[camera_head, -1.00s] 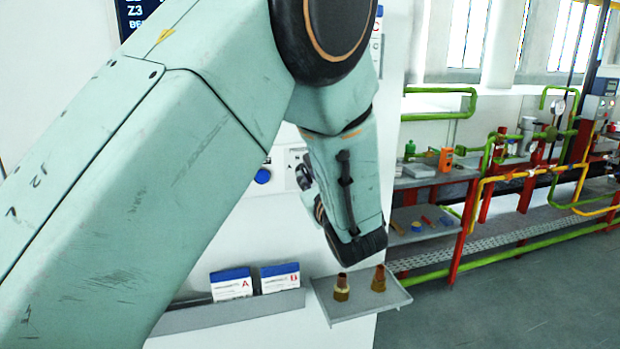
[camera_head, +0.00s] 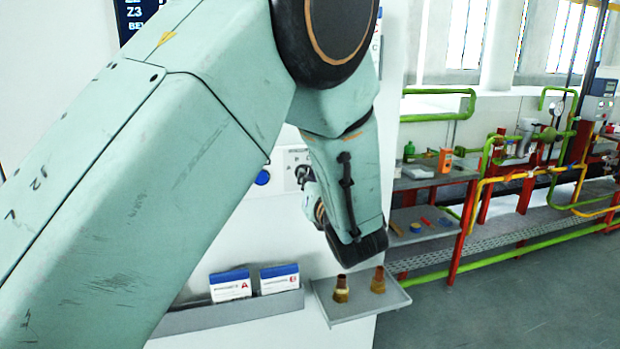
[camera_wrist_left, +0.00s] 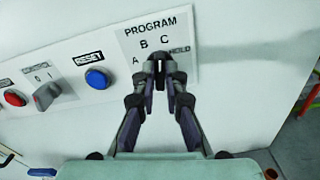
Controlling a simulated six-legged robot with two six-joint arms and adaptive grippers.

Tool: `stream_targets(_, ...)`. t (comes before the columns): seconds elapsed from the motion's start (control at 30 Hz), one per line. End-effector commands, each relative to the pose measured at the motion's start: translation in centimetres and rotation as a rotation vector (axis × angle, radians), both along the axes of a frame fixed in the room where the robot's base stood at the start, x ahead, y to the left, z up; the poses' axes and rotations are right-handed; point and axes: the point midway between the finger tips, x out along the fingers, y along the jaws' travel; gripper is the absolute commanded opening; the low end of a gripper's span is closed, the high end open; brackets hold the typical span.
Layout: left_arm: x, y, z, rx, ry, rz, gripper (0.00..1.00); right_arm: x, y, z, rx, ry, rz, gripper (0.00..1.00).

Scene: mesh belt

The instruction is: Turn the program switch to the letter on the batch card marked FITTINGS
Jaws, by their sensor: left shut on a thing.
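In the left wrist view the program switch (camera_wrist_left: 159,67) is a dark knob on a white plate (camera_wrist_left: 128,35) labelled PROGRAM, with A, B, C and HOLD around it. My left gripper (camera_wrist_left: 159,76) is shut on this knob, its fingers on either side. The fingers cover most of the knob, so I cannot tell where it points. In the head view the left gripper (camera_head: 303,178) is mostly hidden behind its wrist. My right gripper is not in view.
A blue RESET button (camera_wrist_left: 97,78), a grey selector (camera_wrist_left: 46,96) and a red button (camera_wrist_left: 14,98) sit left of the switch. A small tray (camera_head: 360,305) with two brass-coloured fittings juts out below my left wrist. Shelves (camera_head: 432,178) and pipes stand at right.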

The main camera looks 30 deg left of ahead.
Motion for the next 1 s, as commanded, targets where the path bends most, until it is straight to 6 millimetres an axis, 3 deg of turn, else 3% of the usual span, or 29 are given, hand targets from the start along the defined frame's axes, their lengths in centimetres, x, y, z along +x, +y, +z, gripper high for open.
stream_targets(0.4, 0.07, 0.01, 0.08, 0.107, 0.124, 0.001, 0.00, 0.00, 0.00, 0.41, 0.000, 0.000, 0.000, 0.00)
stream_targets(0.9, 0.06, 0.02, 0.06, 0.119, 0.137, 0.002, 0.00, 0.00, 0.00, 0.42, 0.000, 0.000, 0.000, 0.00)
stream_targets(0.93, 0.06, 0.02, 0.06, 0.119, 0.137, 0.002, 0.13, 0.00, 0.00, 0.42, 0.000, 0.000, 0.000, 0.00)
stream_targets(1.0, 0.06, 0.02, 0.05, 0.119, 0.137, 0.002, 0.19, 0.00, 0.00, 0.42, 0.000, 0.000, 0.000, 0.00)
